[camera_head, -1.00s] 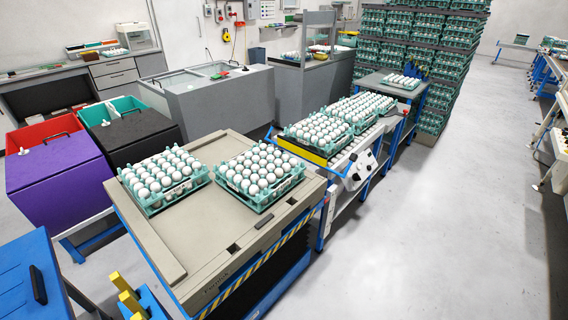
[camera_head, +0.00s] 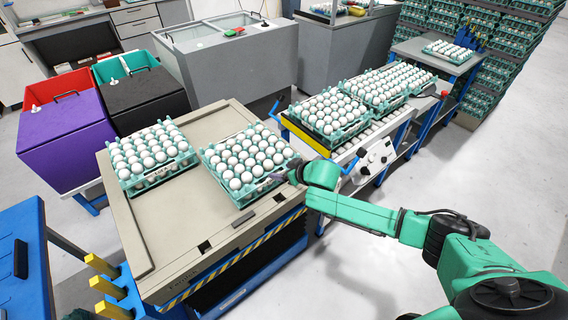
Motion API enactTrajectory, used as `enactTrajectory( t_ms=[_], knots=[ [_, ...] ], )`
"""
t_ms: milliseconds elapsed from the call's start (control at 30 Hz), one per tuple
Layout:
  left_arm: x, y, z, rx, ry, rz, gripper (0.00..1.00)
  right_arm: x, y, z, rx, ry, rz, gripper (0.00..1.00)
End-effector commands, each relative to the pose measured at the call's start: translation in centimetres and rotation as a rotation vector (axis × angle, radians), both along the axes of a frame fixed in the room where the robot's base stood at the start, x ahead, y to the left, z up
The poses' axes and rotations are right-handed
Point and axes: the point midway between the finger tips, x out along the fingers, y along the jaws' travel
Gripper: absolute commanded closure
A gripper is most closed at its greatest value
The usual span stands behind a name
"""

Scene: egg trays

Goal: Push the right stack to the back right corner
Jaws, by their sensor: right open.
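The right stack (camera_head: 238,194) is a teal tray full of white eggs on the right part of the beige tabletop (camera_head: 181,220). A second teal egg tray, the left stack (camera_head: 136,182), sits to its left with a gap between them. My right arm comes in from the lower right. My right gripper (camera_head: 281,175) is at the right side of the right stack, close to its edge. It is open and small in the picture; I cannot tell whether it touches the tray. My left gripper is not in view.
A conveyor (camera_head: 345,153) with more egg trays (camera_head: 336,141) stands behind and to the right of the table. Purple (camera_head: 62,135) and black (camera_head: 140,108) bins stand at the left. The front of the tabletop is clear. A raised strip (camera_head: 122,222) runs along its left edge.

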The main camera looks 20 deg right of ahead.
Motion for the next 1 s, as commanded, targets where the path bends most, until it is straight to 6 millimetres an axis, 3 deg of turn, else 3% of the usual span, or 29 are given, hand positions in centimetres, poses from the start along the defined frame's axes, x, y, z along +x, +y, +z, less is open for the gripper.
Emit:
enactTrajectory(
  t_ms=[33, 233, 400, 633, 1000],
  knots=[
    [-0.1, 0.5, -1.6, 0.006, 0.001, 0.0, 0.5, 0.1, 0.1, -1.6, 0.001, -0.001, 0.001, 0.25],
    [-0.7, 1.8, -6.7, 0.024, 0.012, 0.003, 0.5, 0.5, 0.2, -6.2, 0.0, -0.001, 0.001, 0.25],
    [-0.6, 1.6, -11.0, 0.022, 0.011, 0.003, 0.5, 0.9, 0.4, -10.0, -0.001, -0.003, 0.0, 0.25],
    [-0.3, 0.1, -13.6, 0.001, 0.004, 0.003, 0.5, 0.8, 0.5, -14.1, 0.0, -0.001, 0.0, 0.25],
    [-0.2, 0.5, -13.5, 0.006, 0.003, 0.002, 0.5, 0.9, 0.5, -14.2, 0.0, -0.002, 0.001, 0.25]
  ],
)
